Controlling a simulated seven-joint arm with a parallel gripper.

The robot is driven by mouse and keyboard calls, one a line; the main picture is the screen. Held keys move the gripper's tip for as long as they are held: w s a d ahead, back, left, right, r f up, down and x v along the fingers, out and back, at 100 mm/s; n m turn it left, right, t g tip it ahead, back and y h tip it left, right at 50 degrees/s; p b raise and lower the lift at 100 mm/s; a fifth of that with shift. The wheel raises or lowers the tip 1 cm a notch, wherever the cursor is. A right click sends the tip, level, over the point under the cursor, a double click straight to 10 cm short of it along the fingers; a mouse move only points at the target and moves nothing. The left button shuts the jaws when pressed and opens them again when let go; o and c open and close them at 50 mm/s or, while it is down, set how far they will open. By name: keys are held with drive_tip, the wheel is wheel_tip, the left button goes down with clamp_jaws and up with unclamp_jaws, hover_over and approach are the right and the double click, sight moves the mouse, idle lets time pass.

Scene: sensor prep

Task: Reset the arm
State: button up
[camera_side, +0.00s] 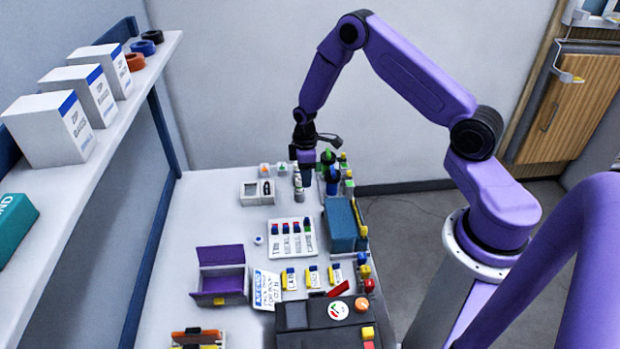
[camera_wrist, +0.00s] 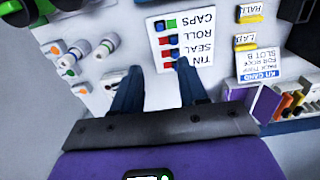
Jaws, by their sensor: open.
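My gripper (camera_side: 304,172) hangs from my purple arm over the far end of the white table (camera_side: 200,215), pointing down. Below it in the side view are a small white-grey bottle (camera_side: 298,188) and dark bottles with green and blue parts (camera_side: 331,180). In the wrist view my gripper (camera_wrist: 155,72) shows two dark fingers spread apart with nothing between them. Past the fingertips lies a white label card (camera_wrist: 192,42) reading TIN, SEAL, ROLL, CAPS with coloured pieces on it. Whether the gripper touches a bottle cannot be told.
An open purple box (camera_side: 221,274) and a white note card (camera_side: 266,289) are nearer the camera. A blue block (camera_side: 340,226) stands at the table's right edge. A dark case (camera_side: 320,318) lies in front. A shelf (camera_side: 95,160) with white boxes runs along the left.

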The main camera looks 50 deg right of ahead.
drive_tip(key=s+a+r+n, duration=0.1)
drive_tip(key=s+a+r, duration=0.5)
drive_tip(key=a+r, duration=0.25)
drive_tip(key=s+a+r+n, duration=0.1)
drive_tip(key=s+a+r, duration=0.55)
drive_tip(key=r, duration=0.25)
drive_tip(key=s+r, duration=0.4)
drive_tip(key=s, duration=0.6)
drive_tip(key=s+r+n, duration=0.1)
drive_tip(key=s+r, duration=0.3)
drive_tip(key=s, duration=0.6)
drive_tip(key=shift+s+d+r+n, duration=0.3)
drive_tip(key=shift+s+d, duration=0.1)
drive_tip(key=shift+d, duration=0.05)
